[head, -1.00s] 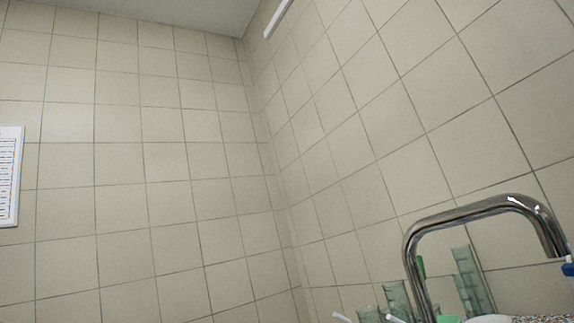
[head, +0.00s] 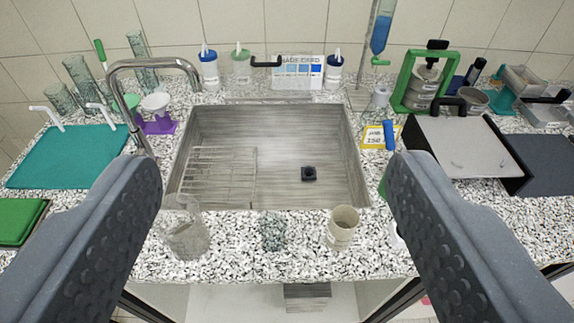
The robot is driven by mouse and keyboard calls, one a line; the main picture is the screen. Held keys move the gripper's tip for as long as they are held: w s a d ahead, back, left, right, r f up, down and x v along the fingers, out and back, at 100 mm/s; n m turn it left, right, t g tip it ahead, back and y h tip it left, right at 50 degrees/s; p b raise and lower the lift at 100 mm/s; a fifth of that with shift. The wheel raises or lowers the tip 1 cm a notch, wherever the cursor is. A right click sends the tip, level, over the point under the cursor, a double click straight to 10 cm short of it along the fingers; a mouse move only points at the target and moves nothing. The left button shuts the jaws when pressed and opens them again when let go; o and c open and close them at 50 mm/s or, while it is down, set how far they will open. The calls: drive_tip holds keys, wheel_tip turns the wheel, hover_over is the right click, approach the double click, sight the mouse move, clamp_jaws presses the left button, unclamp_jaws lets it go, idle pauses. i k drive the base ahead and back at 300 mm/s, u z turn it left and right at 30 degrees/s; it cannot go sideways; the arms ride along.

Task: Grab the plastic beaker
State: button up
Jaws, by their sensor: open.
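A beige, opaque-looking beaker (head: 342,228), which looks like the plastic one, stands upright on the speckled counter in front of the sink, right of centre. A clear beaker (head: 185,235) stands at the left on the same front strip; I cannot tell its material. My gripper (head: 272,168) is wide open and empty. Its two dark grey fingers frame the view from the lower left and right, and both beakers show between them. It is apart from both.
A steel sink (head: 365,190) with a rack and dark drain lies behind the beakers. A greenish textured object (head: 272,231) stands between them. A curved tap (head: 150,64) rises at left. A green press (head: 452,75) and a grey-topped box (head: 465,147) stand at right.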

sight(179, 222)
drive_tip(key=u, duration=1)
drive_tip(key=k, duration=0.5)
drive_tip(key=z, duration=0.4)
drive_tip(key=i, duration=0.5)
